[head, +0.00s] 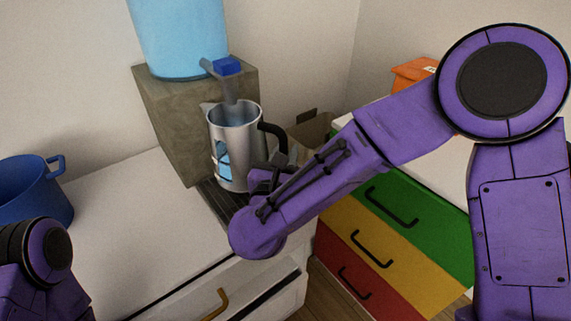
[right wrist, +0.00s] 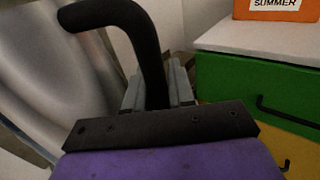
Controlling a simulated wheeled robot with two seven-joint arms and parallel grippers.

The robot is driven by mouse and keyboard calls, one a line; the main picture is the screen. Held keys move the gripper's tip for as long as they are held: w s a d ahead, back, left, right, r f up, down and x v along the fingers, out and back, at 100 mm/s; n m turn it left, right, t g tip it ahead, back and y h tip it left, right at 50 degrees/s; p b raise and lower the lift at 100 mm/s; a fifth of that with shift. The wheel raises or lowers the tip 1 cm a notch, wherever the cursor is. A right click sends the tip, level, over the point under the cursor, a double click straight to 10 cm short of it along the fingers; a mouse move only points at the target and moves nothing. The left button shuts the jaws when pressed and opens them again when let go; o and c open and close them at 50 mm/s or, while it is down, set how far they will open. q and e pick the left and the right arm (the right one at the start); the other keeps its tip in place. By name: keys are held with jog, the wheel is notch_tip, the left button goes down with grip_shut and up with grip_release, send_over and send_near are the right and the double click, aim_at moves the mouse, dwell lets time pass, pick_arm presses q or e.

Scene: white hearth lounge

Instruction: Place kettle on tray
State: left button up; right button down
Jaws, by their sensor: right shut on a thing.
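The silver kettle (head: 241,158) stands upright below the spout of the blue water dispenser (head: 180,35), with its black handle to the right. A dark slatted tray (head: 214,199) lies at the foot of the dispenser's stone block. The kettle's base is over or on this tray; I cannot tell if they touch. My right gripper (head: 268,178) is shut on the kettle's handle. In the right wrist view, the handle (right wrist: 150,45) runs down between the gripper's fingers (right wrist: 160,88), beside the shiny kettle body (right wrist: 45,85). My left gripper is out of view.
A blue pot (head: 35,190) stands on the white counter (head: 130,220) at the left. A stone block (head: 165,120) bears the dispenser. A green, yellow and red drawer unit (head: 385,235) stands at the right, with an orange box (head: 412,72) on top. The counter between pot and tray is clear.

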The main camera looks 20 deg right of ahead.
notch_tip(320, 180, down, 3)
jog(key=shift+w+f, duration=0.1)
jog(key=shift+w, duration=0.05)
jog(key=shift+f, duration=0.1)
jog(key=shift+f, duration=0.2)
jog(key=c, duration=1)
grip_release()
jog(key=shift+o, duration=0.2)
jog(key=shift+r, duration=0.25)
jog(key=b+v, duration=0.1)
jog(key=v, duration=1.1)
